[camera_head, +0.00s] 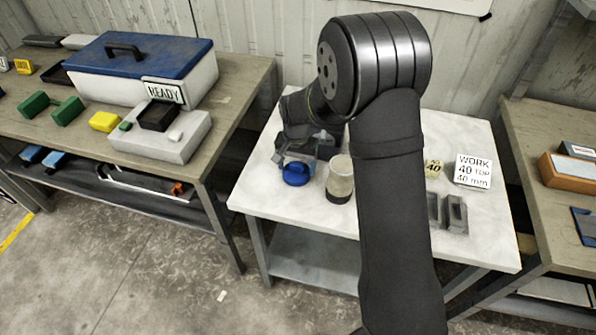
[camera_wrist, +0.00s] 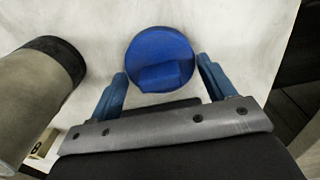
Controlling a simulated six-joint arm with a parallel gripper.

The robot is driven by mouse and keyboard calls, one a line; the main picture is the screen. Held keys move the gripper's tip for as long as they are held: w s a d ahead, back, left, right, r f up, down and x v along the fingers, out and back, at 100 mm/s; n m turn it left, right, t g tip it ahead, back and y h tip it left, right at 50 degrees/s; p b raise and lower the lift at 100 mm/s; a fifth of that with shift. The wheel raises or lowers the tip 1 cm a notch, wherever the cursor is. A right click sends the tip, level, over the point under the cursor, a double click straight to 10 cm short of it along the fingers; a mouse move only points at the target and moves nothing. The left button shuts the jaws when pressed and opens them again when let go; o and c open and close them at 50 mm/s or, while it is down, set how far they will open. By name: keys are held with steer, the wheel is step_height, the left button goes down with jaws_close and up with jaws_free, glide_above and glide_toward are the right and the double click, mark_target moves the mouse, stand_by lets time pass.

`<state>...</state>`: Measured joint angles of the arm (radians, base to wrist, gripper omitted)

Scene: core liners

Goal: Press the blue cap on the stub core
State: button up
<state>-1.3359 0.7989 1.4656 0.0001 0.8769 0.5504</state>
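The blue cap (camera_head: 296,174) lies on the white table, left of a pale upright cylinder with a dark lower band, which looks like the stub core (camera_head: 340,181). In the wrist view the cap (camera_wrist: 160,57) is a round blue disc with a raised bar across it. The cylinder (camera_wrist: 30,98) stands to the left there, apart from the cap. My gripper (camera_wrist: 162,72) is open, with one blue finger on each side of the cap. No clear finger contact shows. In the head view my gripper (camera_head: 305,148) is partly hidden by my arm.
The white table (camera_head: 262,187) also holds a "WORK 40 TOP 40 mm" sign (camera_head: 473,171), a yellow 40 tag (camera_head: 432,169) and grey blocks (camera_head: 456,214). A left bench carries a blue-lidded box (camera_head: 139,68) and a READY device (camera_head: 160,135). My arm hides the table's middle.

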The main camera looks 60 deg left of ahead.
mark_target(297, 164)
steer(key=shift+c, duration=1.3)
steer(key=shift+r, duration=3)
